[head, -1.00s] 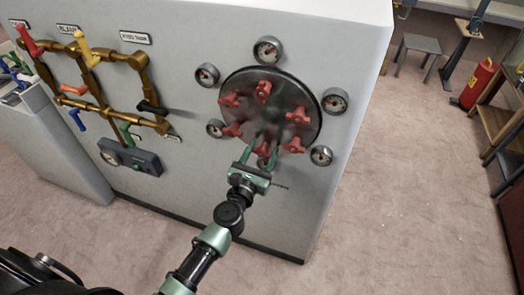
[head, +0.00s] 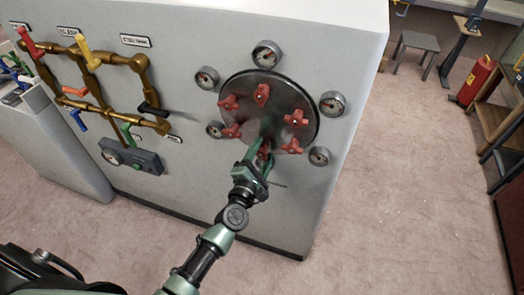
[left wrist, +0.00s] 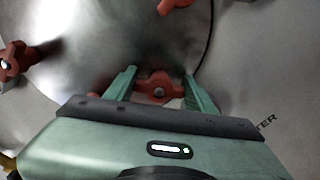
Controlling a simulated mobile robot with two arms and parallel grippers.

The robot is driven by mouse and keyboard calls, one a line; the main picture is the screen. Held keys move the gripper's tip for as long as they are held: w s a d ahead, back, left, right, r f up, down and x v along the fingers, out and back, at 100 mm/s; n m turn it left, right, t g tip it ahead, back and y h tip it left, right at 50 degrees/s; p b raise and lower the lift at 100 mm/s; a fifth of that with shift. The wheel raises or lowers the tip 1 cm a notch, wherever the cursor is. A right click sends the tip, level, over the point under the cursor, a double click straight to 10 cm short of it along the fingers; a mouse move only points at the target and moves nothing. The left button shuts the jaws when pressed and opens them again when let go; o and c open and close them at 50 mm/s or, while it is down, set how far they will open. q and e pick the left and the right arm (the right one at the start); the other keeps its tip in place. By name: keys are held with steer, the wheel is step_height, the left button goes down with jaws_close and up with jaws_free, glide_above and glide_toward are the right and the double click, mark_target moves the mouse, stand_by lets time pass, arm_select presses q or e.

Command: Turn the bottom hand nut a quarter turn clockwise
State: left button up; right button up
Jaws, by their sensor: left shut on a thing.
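The round dark metal cover (head: 270,118) is on the light grey cabinet wall, with several red hand nuts spaced around it. The bottom hand nut (left wrist: 160,87) is a red winged knob at the cover's lower edge. My left gripper (head: 262,152) reaches it from below and is shut on it. In the left wrist view, one green finger of my left gripper (left wrist: 160,84) is on each side of the nut, with its wings lying roughly sideways between them. In the head view, the fingers hide much of this nut. My right gripper is not in view.
Several round gauges (head: 332,104) surround the cover. Brass pipes with coloured valve handles (head: 89,50) and a dark gauge box (head: 131,157) are on the wall to the left. The floor at right is open before a red extinguisher (head: 476,80).

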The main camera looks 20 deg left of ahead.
arm_select(q)
steer(key=m+p, duration=0.1)
steer(key=m, duration=0.4)
steer(key=shift+d+f, duration=0.1)
steer(key=shift+f, duration=0.05)
steer(key=shift+m, duration=0.3)
stand_by(0.3)
steer(key=o, duration=1.4)
steer(key=s+b, duration=0.1)
steer(key=s, duration=0.7)
